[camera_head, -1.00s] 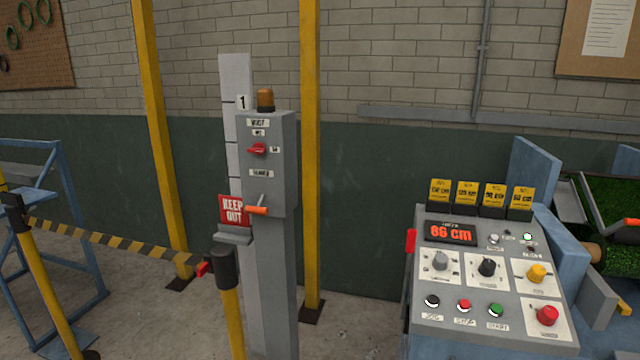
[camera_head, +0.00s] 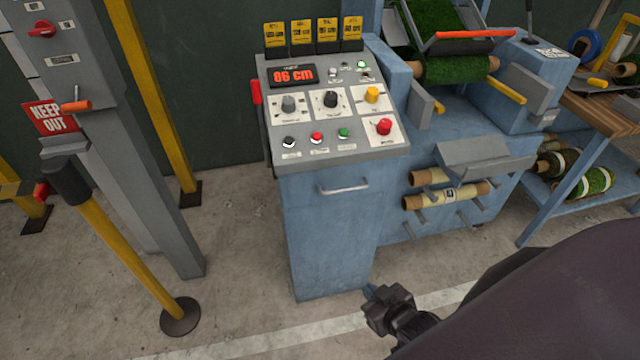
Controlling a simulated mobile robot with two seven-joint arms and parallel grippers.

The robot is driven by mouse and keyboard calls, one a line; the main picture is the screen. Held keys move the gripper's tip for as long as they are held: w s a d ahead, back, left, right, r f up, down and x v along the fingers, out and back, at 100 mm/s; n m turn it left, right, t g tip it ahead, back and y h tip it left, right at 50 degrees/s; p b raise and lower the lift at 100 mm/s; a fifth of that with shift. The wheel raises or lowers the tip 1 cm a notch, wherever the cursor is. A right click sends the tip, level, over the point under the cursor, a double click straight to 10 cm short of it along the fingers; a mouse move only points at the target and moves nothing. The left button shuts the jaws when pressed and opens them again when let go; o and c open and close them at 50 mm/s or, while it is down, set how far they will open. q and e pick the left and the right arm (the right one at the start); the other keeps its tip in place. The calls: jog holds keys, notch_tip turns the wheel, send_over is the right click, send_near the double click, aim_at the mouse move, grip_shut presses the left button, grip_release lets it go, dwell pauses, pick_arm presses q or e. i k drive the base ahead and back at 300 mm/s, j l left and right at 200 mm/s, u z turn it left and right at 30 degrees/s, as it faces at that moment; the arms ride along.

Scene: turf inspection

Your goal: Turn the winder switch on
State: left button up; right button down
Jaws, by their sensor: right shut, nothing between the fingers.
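A grey sloped control panel (camera_head: 300,163) tops a blue cabinet (camera_head: 325,235) near the middle. It carries a grey knob (camera_head: 289,102), a black knob (camera_head: 331,98), a yellow knob (camera_head: 372,93) and a red knob (camera_head: 384,126), each on a white plate. The labels are too small to read, so I cannot tell for certain which control is the winder switch. A red display (camera_head: 293,75) reads 86 cm. My right gripper (camera_head: 371,292) is low, in front of the cabinet's lower right corner, well below the panel. It is shut and empty. My left gripper is out of view.
Black, red and green buttons line the panel's front edge, above a cabinet handle (camera_head: 343,188). A grey hoist post (camera_head: 125,165) and a yellow barrier post (camera_head: 130,255) stand left. A machine with a turf roll (camera_head: 455,70) stands right. Floor before the cabinet is open.

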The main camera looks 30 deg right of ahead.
aim_at(383, 128)
jog(key=z, duration=1.3)
